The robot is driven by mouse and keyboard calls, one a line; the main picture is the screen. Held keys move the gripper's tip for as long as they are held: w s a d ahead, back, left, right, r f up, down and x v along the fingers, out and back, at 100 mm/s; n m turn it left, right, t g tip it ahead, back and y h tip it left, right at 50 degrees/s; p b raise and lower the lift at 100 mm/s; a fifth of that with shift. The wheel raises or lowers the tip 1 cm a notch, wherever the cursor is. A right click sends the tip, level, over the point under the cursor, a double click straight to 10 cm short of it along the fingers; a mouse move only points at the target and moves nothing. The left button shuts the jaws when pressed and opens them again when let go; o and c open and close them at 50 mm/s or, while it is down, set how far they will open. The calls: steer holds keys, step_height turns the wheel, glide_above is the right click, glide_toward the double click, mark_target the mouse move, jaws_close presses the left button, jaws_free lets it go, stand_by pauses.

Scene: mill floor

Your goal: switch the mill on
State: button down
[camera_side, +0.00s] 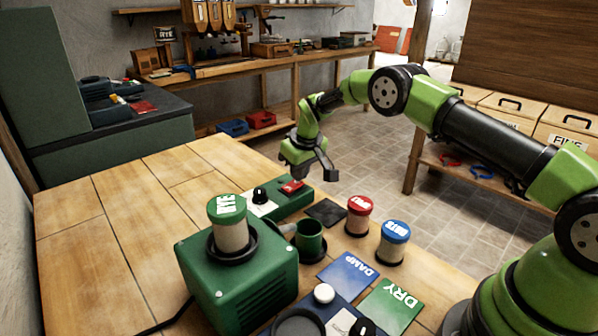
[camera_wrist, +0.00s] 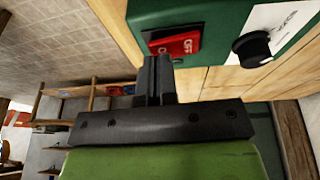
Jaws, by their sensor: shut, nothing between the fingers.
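The red rocker switch (camera_side: 291,187) sits on the green control box (camera_side: 272,201) of the mill (camera_side: 238,268). In the wrist view the red rocker (camera_wrist: 174,45) carries the words OFF and ON; I cannot tell which end is pressed down. My gripper (camera_side: 329,174) is above and beyond the box in the side view, with its fingers shut and empty. In the wrist view the fingertips (camera_wrist: 158,60) appear just below the rocker; I cannot tell whether they touch it. A black knob (camera_wrist: 251,48) on a white plate is beside the switch.
A green cup (camera_side: 309,241) stands at the mill's spout. A red-lidded jar (camera_side: 359,216) and a blue-lidded jar (camera_side: 394,242) stand to the right. Blue DAMP (camera_side: 347,272) and green DRY (camera_side: 391,305) cards lie in front. The table's left part (camera_side: 110,230) is clear.

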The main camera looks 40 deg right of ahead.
steer(key=shift+f, duration=0.25)
steer(key=shift+d+f, duration=0.25)
steer(key=shift+f, duration=0.15)
steer(key=shift+a+r, duration=0.1)
steer(key=shift+a+r, duration=0.3)
steer(key=shift+a, duration=0.4)
step_height(320, 180, up, 13)
steer(key=s+d, duration=0.2)
steer(key=shift+s+d+r, duration=0.15)
steer(key=shift+s+d, duration=0.2)
steer(key=shift+s, duration=0.05)
